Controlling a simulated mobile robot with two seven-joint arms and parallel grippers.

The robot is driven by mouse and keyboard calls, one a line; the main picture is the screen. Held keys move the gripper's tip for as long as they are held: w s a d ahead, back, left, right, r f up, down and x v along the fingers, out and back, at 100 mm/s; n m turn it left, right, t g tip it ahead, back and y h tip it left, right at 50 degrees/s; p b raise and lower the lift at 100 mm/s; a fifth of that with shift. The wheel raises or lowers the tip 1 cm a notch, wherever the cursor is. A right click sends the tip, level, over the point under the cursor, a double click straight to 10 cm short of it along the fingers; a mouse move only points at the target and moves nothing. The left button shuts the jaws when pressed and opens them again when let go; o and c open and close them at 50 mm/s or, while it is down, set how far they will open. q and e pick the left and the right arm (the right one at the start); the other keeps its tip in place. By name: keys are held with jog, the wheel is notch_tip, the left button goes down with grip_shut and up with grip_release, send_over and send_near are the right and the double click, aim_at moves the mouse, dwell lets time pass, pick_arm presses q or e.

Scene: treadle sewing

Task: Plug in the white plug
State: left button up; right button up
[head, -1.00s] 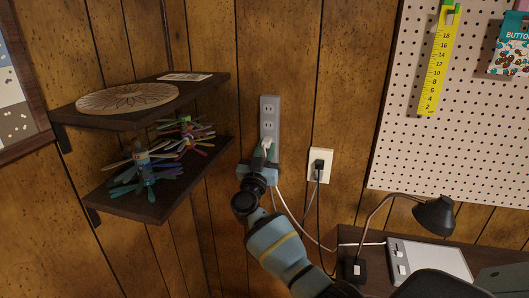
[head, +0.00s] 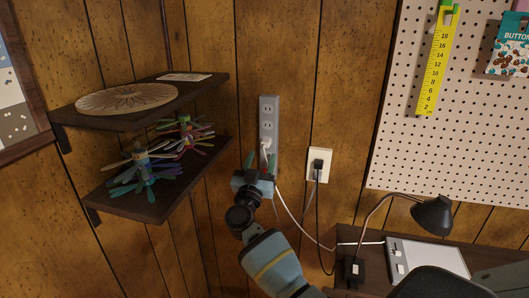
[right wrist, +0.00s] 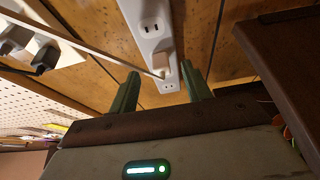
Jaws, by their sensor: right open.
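The white plug (head: 265,144) sits at the grey power strip (head: 269,110) on the wood-panelled wall, with its white cord running down from it. In the right wrist view, the plug (right wrist: 165,54) stands against the face of the strip (right wrist: 154,12), seemingly in a socket; its prongs are not visible. My right gripper (head: 260,162) is open and empty, just below and in front of the plug. In the right wrist view, its two green fingers (right wrist: 161,88) are spread wide, apart from the plug. My left gripper is not in view.
A wall outlet (head: 319,164) with a black plug is right of the strip. Two dark shelves (head: 150,196) with craft figures project at the left. A desk lamp (head: 433,214) and a white device (head: 428,262) stand lower right. Cords hang below the outlets.

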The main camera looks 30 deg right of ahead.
jog(key=v, duration=0.3)
jog(key=shift+s+a+f, duration=0.1)
jog(key=shift+s+a, duration=0.05)
dwell(1.0)
jog(key=s+a+f+n+t+y, duration=0.2)
jog(key=s+a+f+n+y, duration=0.45)
jog(key=s+f+y, duration=0.4)
jog(key=s+a+f+n+t+y, duration=0.1)
jog(key=s+a+f+n+y, duration=0.6)
jog(key=f, duration=0.6)
jog(key=s+a+f+g, duration=0.1)
jog(key=s+f+g, duration=0.2)
jog(key=s, duration=0.5)
jog(key=s+a+f+m+g+y, duration=0.1)
jog(key=s+f+g, duration=0.2)
jog(key=s, duration=0.6)
jog(key=s+a+f+g+p, duration=0.1)
jog(key=s+f+g, duration=0.1)
jog(key=s+f, duration=0.4)
jog(key=s, duration=0.3)
jog(key=shift+s+g, duration=0.2)
jog(key=shift+g, duration=0.2)
jog(key=shift+f+m+y, duration=0.1)
jog(key=shift+m+y, duration=0.15)
